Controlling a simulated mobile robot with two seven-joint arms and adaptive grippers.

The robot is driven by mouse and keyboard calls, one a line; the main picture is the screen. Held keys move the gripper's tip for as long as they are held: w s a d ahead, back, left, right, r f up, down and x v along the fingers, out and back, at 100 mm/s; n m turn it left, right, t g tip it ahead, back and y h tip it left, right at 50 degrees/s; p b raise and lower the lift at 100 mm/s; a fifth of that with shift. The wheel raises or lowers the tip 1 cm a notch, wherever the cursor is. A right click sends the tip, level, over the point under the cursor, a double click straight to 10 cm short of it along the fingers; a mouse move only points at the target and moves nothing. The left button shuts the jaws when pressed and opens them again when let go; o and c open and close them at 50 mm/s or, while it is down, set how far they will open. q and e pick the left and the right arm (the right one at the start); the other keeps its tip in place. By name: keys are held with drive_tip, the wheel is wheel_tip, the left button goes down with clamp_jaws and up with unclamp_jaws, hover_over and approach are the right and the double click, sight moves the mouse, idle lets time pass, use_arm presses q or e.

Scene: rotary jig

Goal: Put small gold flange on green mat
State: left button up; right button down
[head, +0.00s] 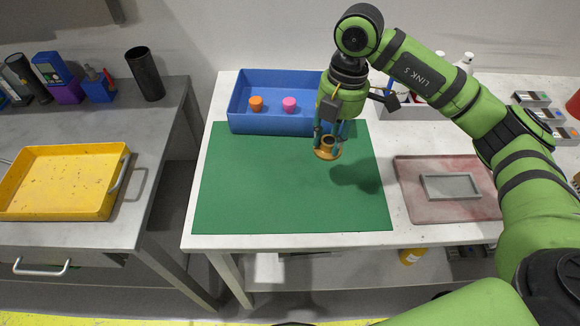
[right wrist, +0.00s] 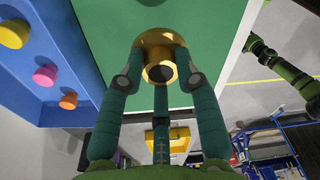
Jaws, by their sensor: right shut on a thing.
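My right gripper (head: 328,150) is shut on the small gold flange (head: 327,154), with its fingers around the flange's neck. The flange's wide round rim faces down and its dark bore shows. In the right wrist view, the gold flange (right wrist: 158,62) sits between the teal fingers, with green behind it. The green mat (head: 260,190) lies flat on the white table. The flange is over the mat's upper right part, and a shadow on the mat, off to the right, suggests it is held above the surface. My left gripper does not show in the head view.
A blue bin (head: 238,122) behind the mat holds an orange piece (head: 256,103) and a pink piece (head: 289,104). A yellow piece (right wrist: 13,34) also shows there in the right wrist view. A reddish board with a grey frame (head: 450,186) lies right of the mat. The mat's left and front are clear.

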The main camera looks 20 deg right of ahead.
drive_tip(key=a+f, duration=0.1)
drive_tip(key=a, duration=0.1)
drive_tip(key=s+a+f+p, duration=0.1)
drive_tip(key=a+f, duration=0.1)
drive_tip(key=a, duration=0.1)
drive_tip(key=s+a+f+p, duration=0.1)
drive_tip(key=a+f, duration=0.1)
drive_tip(key=a, duration=0.1)
drive_tip(key=shift+s+a, duration=0.15)
drive_tip(key=shift+a, duration=0.1)
wheel_tip(320, 180, down, 3)
drive_tip(key=shift+f+p, duration=0.15)
drive_tip(key=shift+p, duration=0.6)
drive_tip(key=shift+f, duration=0.5)
drive_tip(key=c, duration=0.9)
unclamp_jaws()
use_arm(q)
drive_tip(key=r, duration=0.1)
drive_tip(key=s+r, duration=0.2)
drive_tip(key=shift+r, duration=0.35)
